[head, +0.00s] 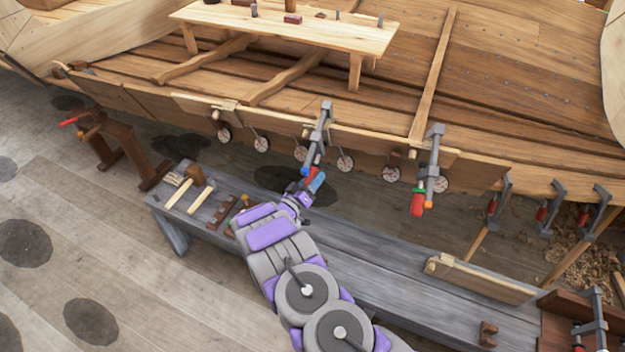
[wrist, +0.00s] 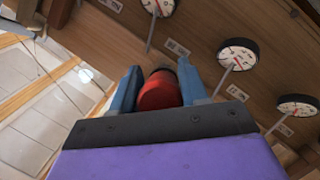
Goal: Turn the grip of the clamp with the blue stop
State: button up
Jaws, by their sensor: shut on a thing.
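The clamp with the blue stop (head: 321,135) hangs upright on the hull's plank edge in the middle of the head view. The blue stop (head: 306,169) shows low on it. Its red grip (head: 313,174) hangs at the lower end, partly covered by my gripper (head: 309,183). In the wrist view the red grip (wrist: 159,91) lies between the two blue fingers of my gripper (wrist: 158,88), which is shut on it. The grip's far end and its contact with the fingers are partly hidden.
A second clamp (head: 433,160) with a red grip and orange stop hangs to the right. Round dials (head: 345,162) line the hull below the plank edge. A grey bench (head: 375,265) with tools lies below my arm. More clamps stand at far right.

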jog(key=shift+r+n, duration=0.1)
jog(key=shift+n, duration=0.2)
jog(key=shift+a, duration=0.1)
jog(key=o, duration=1)
jog(key=shift+c, duration=0.2)
jog(key=p+v, duration=0.2)
jog(key=v, duration=1.5)
jog(key=shift+a+f, duration=0.25)
jog(key=shift+f, duration=0.15)
